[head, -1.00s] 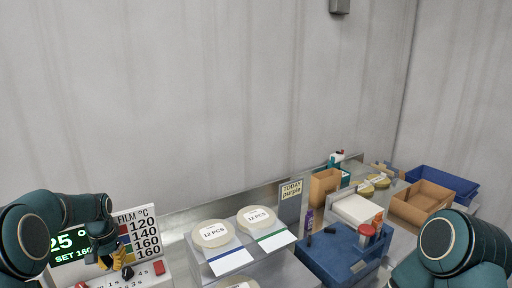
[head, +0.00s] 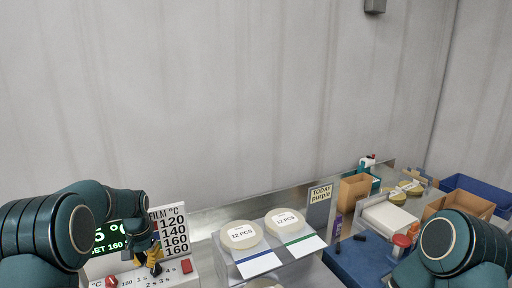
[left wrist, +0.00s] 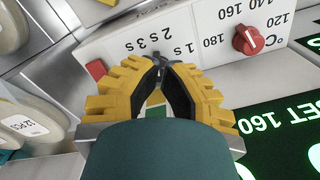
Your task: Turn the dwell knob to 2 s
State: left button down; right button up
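The dwell knob (head: 155,269) is a small dark knob on the white control panel (head: 174,281), among the marks 1 s, 2 s, 3 s and 4 s. In the left wrist view the dark knob (left wrist: 160,62) is mostly hidden behind my fingertips, so its pointing direction is unclear. My left gripper (head: 152,257) is over the knob. In the left wrist view its yellow fingers (left wrist: 160,72) converge at the knob with a narrow gap between the tips. I cannot tell whether they grip it. My right gripper is out of view; only its arm shows.
A red temperature knob (left wrist: 248,40) and a red button (left wrist: 96,69) flank the dwell knob. A green-lit display (head: 112,238) and a film chart (head: 172,229) stand behind.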

aim_at(149, 282)
pick_arm(q)
jog(key=shift+f, duration=0.5)
jog(key=shift+f+b, duration=1.65)
jog(key=shift+f, duration=1.05)
jog(key=shift+w+r, duration=0.1)
jog(key=shift+w, duration=0.15)
jog(key=shift+a+r, duration=0.1)
jog(key=shift+a, duration=0.1)
jog(key=shift+a+r+p, duration=0.1)
jog(key=shift+a+p, duration=0.2)
jog(key=shift+p, duration=0.1)
jog(key=shift+s, duration=0.2)
